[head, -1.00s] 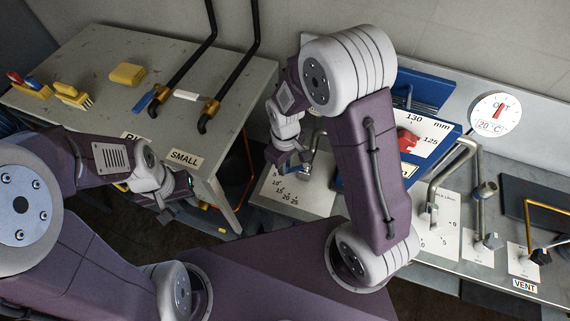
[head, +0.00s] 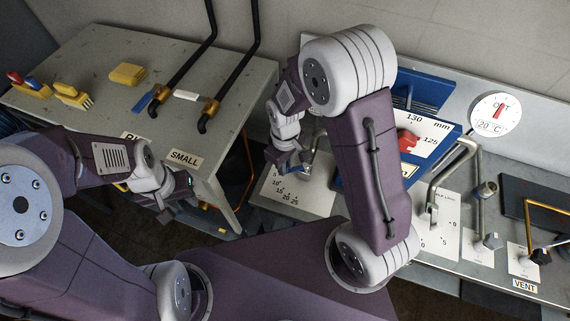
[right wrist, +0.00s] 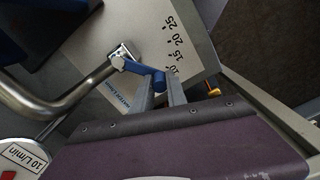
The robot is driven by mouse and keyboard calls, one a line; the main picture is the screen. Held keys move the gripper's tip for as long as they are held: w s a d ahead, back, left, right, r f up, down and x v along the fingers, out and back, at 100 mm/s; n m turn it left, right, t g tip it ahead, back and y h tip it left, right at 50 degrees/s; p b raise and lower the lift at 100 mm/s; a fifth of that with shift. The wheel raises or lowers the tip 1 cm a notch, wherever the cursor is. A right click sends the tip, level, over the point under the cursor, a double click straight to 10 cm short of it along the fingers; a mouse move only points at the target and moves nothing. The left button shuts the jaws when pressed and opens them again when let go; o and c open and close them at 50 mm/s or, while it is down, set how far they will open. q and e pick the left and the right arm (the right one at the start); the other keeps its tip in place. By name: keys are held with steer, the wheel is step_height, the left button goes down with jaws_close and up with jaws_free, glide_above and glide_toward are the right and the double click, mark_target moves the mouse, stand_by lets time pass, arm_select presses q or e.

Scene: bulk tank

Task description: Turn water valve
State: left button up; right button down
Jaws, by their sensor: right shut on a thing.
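The water valve has a blue lever (right wrist: 140,68) over a white scale plate (right wrist: 168,52) marked 10, 15, 20, 25, with a "water L/min" label partly in view. A bent metal pipe (right wrist: 60,103) meets it at the pivot. My right gripper (right wrist: 160,91) is shut on the lever's free end, which lies near the 10 mark. In the head view, my right gripper (head: 292,163) is over the plate (head: 298,190) and hides most of the lever. My left gripper (head: 185,192) hangs by the left table's front edge; its jaws are too small to read.
Right of my right arm stand a blue-edged gauge board (head: 422,135), other valve plates (head: 435,225), pipes and a round dial (head: 495,112).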

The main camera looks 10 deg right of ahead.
steer(key=w+m, duration=0.1)
steer(key=m, duration=0.1)
steer(key=w+m+p, duration=0.1)
steer(key=shift+w+d+m, duration=0.15)
steer(key=shift+w+m, duration=0.05)
steer(key=shift+m, duration=0.2)
steer(key=c, duration=1.3)
jaws_free()
steer(key=shift+s, duration=0.1)
